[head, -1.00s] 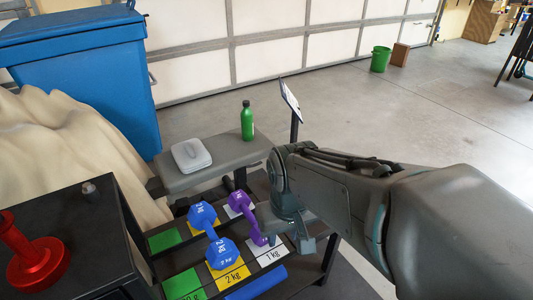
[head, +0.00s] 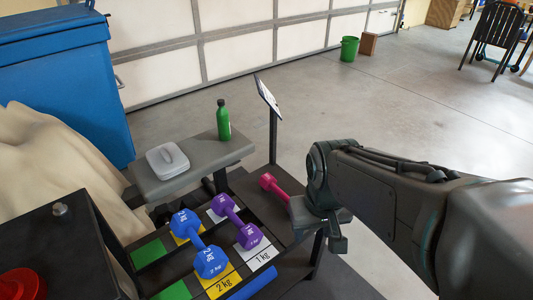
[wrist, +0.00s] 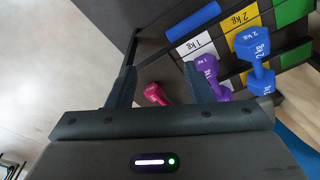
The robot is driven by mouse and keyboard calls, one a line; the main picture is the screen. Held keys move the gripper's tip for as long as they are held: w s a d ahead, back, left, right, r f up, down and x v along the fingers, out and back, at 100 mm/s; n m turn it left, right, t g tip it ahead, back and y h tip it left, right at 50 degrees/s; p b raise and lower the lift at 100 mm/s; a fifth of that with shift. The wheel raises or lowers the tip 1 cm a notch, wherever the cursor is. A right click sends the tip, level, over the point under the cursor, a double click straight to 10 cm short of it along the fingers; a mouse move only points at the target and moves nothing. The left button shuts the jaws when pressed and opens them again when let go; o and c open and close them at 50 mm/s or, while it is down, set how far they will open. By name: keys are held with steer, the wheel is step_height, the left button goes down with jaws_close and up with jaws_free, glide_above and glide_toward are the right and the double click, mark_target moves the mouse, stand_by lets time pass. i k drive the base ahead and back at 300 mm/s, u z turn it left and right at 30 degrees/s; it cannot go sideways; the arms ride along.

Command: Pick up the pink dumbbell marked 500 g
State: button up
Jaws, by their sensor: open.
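The pink dumbbell (head: 268,182) lies on the dark rack shelf, right of the purple dumbbell, in the head view. My arm hides its near end, and I cannot read its marking. In the wrist view the pink dumbbell (wrist: 156,95) shows between my two fingers, partly cut off by the gripper body. My gripper (wrist: 159,76) is open and empty. In the head view my gripper (head: 325,228) is just right of the pink dumbbell. I cannot tell the exact height between them.
A purple dumbbell (head: 238,221) lies by the 1 kg label, and a blue dumbbell (head: 197,243) by the 2 kg label. A grey bench (head: 208,163) behind holds a green bottle (head: 223,120) and a white case (head: 167,160). A post with a tilted sign (head: 268,98) stands behind the pink dumbbell.

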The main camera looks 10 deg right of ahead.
mark_target(268, 181)
steer(key=k, duration=0.5)
steer(key=z, duration=1.55)
steer(key=i, duration=1.35)
steer(key=u, duration=2.55)
